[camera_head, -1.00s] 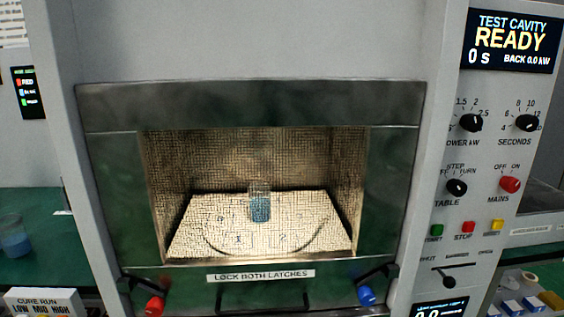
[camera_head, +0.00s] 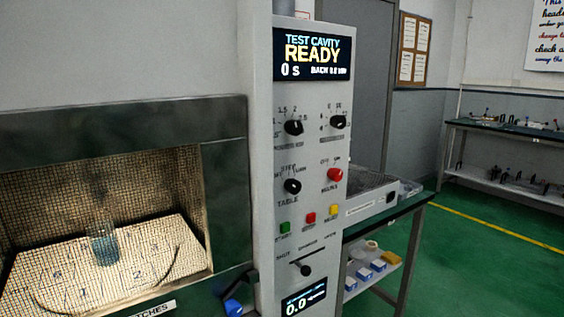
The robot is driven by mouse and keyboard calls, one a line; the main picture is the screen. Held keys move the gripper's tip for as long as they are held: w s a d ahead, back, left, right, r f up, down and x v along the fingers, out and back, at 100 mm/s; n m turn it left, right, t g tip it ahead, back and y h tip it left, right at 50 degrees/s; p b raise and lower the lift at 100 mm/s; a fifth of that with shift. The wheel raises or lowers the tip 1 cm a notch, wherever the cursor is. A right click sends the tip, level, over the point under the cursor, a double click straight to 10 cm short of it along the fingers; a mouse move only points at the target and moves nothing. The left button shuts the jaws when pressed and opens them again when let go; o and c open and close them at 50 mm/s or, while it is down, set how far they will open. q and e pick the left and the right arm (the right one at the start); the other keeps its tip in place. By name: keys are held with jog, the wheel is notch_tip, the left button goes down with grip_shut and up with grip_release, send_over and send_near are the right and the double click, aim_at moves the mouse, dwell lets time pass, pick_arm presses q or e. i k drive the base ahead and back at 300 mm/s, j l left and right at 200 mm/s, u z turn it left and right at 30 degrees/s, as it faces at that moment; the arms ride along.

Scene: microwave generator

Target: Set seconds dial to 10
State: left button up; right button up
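The seconds dial (camera_head: 338,122) is a black knob at the upper right of the light grey control panel, below the display. Its scale marks are small and blurred, and I cannot tell its exact setting. The display (camera_head: 312,53) reads "TEST CAVITY READY", "0 s" and a blurred "BACK" power value. Neither of my grippers shows in this view.
Beside the dial is the power knob (camera_head: 293,127); below are the table knob (camera_head: 292,186), the red mains knob (camera_head: 334,174) and several buttons. A beaker (camera_head: 104,245) stands in the cavity at left. Green floor (camera_head: 480,270) is open at right.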

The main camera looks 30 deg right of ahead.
aim_at(337, 122)
jog(key=z, duration=1.3)
